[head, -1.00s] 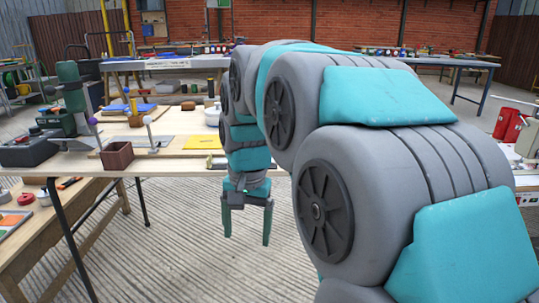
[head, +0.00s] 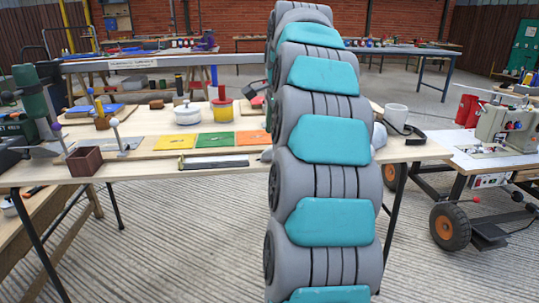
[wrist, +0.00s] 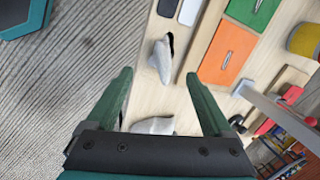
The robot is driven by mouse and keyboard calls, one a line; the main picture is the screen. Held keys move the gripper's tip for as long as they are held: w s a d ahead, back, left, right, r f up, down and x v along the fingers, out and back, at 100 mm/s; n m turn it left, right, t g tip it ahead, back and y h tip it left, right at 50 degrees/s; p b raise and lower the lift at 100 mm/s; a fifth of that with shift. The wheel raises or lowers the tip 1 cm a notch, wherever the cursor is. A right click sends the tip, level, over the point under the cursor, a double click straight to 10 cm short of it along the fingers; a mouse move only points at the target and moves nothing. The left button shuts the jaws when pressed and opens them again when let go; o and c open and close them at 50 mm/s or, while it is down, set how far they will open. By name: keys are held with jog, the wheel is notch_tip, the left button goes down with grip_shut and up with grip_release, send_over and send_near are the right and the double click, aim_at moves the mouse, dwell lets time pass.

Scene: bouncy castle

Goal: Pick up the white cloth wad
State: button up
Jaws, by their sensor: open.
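My gripper (wrist: 158,76) is open in the wrist view, its two green fingers spread above the wooden table with nothing held. A crumpled whitish lump (wrist: 153,126) lies on the table between the finger bases, partly hidden by the gripper's dark body. A second pale, pointed lump (wrist: 160,60) with a dark patch lies just beyond the fingertips. I cannot tell for certain which is the cloth wad. In the head view a pale lump (head: 267,155) shows at the left edge of my arm, near the table's front edge. My arm hides the gripper there.
The table (head: 150,172) holds yellow, green and orange cards (head: 251,137), a white pot (head: 187,114), a brown box (head: 85,160) and a black-and-white strip (head: 213,162). Right of my arm stand a white mug (head: 395,117) with a black strap (head: 408,134) and a wheeled cart (head: 480,160).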

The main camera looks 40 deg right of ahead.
aim_at(271, 148)
jog(key=shift+a+p+x, duration=0.2)
jog(key=shift+p+x, duration=0.15)
jog(key=shift+x, duration=2.65)
jog(key=shift+w, duration=0.1)
grip_shut()
jog(key=shift+r, duration=0.15)
jog(key=shift+r, duration=1.7)
jog(key=shift+s+a+b, duration=0.35)
jog(key=shift+a, duration=0.3)
jog(key=s+a+b, duration=0.1)
jog(key=s+a, duration=0.3)
jog(key=a, duration=0.2)
jog(key=s+a+r, duration=0.1)
jog(key=s+a, duration=0.2)
jog(key=a, duration=0.3)
jog(key=shift+s+a+r+b, duration=0.15)
jog(key=shift+s+b, duration=0.2)
jog(key=shift+s, duration=0.05)
